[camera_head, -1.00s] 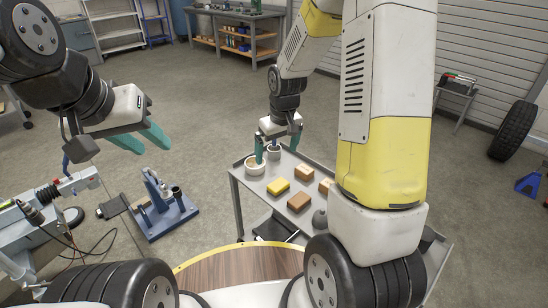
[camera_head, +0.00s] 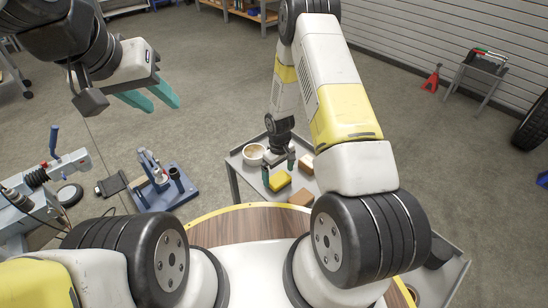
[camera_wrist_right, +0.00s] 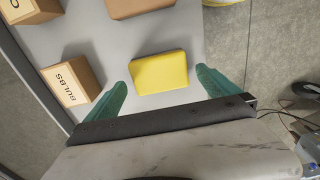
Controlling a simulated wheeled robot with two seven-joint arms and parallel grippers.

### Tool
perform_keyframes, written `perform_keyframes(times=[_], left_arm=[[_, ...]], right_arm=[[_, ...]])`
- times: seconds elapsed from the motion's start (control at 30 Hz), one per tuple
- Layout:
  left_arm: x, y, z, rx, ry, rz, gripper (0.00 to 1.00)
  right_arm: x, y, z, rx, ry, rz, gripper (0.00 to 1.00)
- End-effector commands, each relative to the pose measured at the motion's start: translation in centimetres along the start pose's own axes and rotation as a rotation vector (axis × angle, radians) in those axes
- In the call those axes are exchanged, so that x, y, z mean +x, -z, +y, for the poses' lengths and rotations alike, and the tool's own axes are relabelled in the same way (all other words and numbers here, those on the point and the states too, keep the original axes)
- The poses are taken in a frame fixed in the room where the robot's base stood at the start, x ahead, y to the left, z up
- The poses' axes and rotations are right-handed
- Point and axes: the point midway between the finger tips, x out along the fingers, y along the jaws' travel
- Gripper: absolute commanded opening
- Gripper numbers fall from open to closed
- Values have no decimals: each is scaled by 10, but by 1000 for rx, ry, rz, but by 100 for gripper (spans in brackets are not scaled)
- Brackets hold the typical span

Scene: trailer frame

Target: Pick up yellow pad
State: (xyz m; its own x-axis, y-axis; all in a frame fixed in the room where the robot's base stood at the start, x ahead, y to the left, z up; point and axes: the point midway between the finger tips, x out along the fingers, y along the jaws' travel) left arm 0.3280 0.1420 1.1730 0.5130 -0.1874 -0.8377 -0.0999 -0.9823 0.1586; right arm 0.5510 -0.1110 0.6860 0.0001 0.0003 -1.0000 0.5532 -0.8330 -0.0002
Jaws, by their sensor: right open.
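The yellow pad (camera_head: 280,180) lies on the grey metal cart (camera_head: 236,164). In the right wrist view the yellow pad (camera_wrist_right: 159,71) sits between the spread teal fingertips of my right gripper (camera_wrist_right: 164,80), with the left finger close to its edge and a small gap at the right. My right gripper (camera_head: 278,174) is open and empty, low at the pad; whether it touches the pad I cannot tell. My left gripper (camera_head: 152,97) hangs in the air at the upper left, away from the cart, its two teal fingers apart and nothing between them.
A box marked BULBS (camera_wrist_right: 73,81), another box (camera_wrist_right: 30,10) and a brown block (camera_wrist_right: 140,7) lie close by. A blue fixture (camera_head: 165,185) stands on the left.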

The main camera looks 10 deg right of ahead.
Motion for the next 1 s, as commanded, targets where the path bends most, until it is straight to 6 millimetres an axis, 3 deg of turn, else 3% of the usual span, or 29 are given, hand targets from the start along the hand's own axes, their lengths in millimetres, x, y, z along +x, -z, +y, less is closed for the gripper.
perform_keyframes(times=[0.2,0.47,0.5,0.8,1.0], left_arm=[[0,0,0,0,0,0,36],[0,0,0,0,0,0,36],[0,0,0,0,0,0,36],[0,0,0,0,0,0,36],[0,0,0,0,0,0,36]], right_arm=[[30,-2,1,0,0,-2,100],[33,-1,1,1,0,0,100],[33,-1,1,1,0,0,98],[33,-1,1,1,0,0,42],[32,-1,1,1,0,0,42]])
